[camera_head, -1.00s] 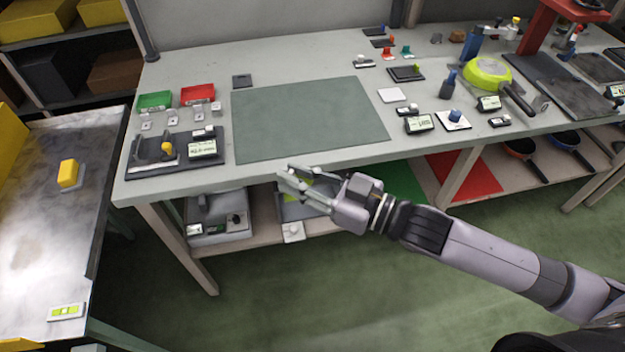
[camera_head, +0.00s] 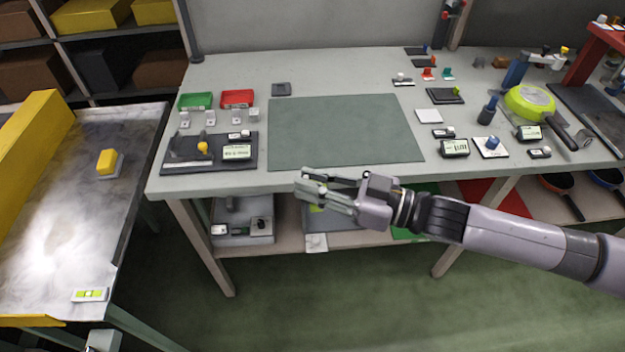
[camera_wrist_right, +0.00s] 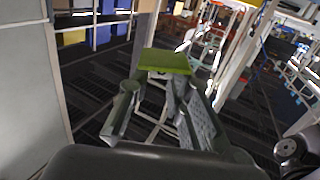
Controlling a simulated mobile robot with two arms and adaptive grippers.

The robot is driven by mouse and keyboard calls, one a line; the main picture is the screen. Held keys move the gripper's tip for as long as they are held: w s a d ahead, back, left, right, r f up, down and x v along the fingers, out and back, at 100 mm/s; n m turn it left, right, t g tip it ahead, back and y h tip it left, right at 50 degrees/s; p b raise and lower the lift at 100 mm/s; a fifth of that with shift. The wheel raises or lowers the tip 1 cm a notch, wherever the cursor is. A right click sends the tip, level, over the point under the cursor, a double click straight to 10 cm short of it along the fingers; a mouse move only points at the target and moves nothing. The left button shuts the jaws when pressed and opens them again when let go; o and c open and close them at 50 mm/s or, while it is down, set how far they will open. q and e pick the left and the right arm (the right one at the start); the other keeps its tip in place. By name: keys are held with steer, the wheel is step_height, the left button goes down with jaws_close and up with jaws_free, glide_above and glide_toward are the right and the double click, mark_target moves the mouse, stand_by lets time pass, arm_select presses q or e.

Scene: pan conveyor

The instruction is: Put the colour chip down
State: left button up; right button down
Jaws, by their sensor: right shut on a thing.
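The colour chip (camera_wrist_right: 165,62) is a flat lime-green square. In the right wrist view it sits at the fingertips of my right gripper (camera_wrist_right: 155,95), which is shut on it. In the head view my right gripper (camera_head: 303,181) points left, just in front of the workbench's front edge, below the large green mat (camera_head: 345,130). The chip is hard to make out there; a small lime patch shows just below the fingers, and I cannot tell whether it is the chip. My left gripper is not in view.
The workbench (camera_head: 240,80) holds a green bin (camera_head: 195,101), a red bin (camera_head: 237,98), a dark fixture board (camera_head: 185,165) and a lime pan (camera_head: 528,103). A metal-topped conveyor (camera_head: 70,225) stands at left, with a yellow block (camera_head: 106,161). The mat is clear.

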steer(key=shift+d+n+g+y, duration=0.25)
steer(key=shift+d+n+g, duration=0.15)
steer(key=shift+n+g, duration=0.25)
steer(key=shift+d+n+g+y, duration=0.25)
steer(key=shift+d+n+g, duration=0.2)
steer(key=shift+g, duration=0.4)
steer(key=shift+s+d+n+g, duration=0.25)
steer(key=shift+n+g, duration=0.15)
steer(key=shift+g, duration=0.3)
steer(key=shift+s+d+n+g, duration=0.15)
steer(key=shift+d+n+g, duration=0.2)
steer(key=shift+g, duration=0.35)
steer(key=shift+a, duration=0.1)
